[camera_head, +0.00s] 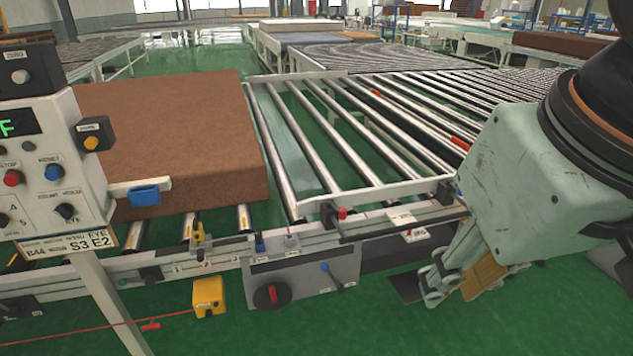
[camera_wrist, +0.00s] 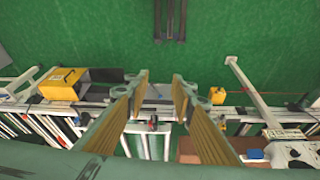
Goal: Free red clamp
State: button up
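A small red clamp (camera_head: 342,213) with a black body sits on the near rail of the roller conveyor, right of the brown mattress (camera_head: 165,140). In the wrist view, a small red and black part that looks like this clamp (camera_wrist: 152,124) shows on the rail between my fingers, beyond their reach in the picture. My gripper (camera_head: 440,285) is right of the clamp in the head view, pointing down in front of the rail. In the wrist view my gripper (camera_wrist: 158,82) is open, with nothing between its tan-padded fingers.
A control panel (camera_head: 45,165) on a post stands at the left. A grey box with a red knob (camera_head: 272,294) is under the rail. A larger yellow box (camera_wrist: 62,83) shows in the wrist view. Green floor lies in front.

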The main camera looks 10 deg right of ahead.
jog(key=shift+o, duration=0.9)
jog(key=w+r+n+g+p, duration=0.1)
jog(key=w+r+p, duration=0.25)
jog(key=w, duration=0.45)
jog(key=w+r+g+p, duration=0.1)
jog(key=w+r+p, duration=0.1)
jog(key=w+r, duration=0.5)
jog(key=w+f+n+g+p, duration=0.2)
jog(key=w+p, duration=0.3)
jog(key=w, duration=1.4)
jog(key=w+a+f+n+g+h+p, duration=0.1)
jog(key=w+f+p, duration=0.25)
jog(key=w, duration=0.45)
jog(key=w+a+f+g+p, duration=0.1)
jog(key=w+f+p, duration=0.1)
jog(key=w+f, duration=0.45)
jog(key=w+f+n+g+h+p, duration=0.1)
jog(key=w+f+p, duration=0.5)
jog(key=w+f, duration=0.5)
jog(key=shift+w+a+f+n+g, duration=0.4)
jog(key=shift+f, duration=1.95)
jog(key=shift+f, duration=0.1)
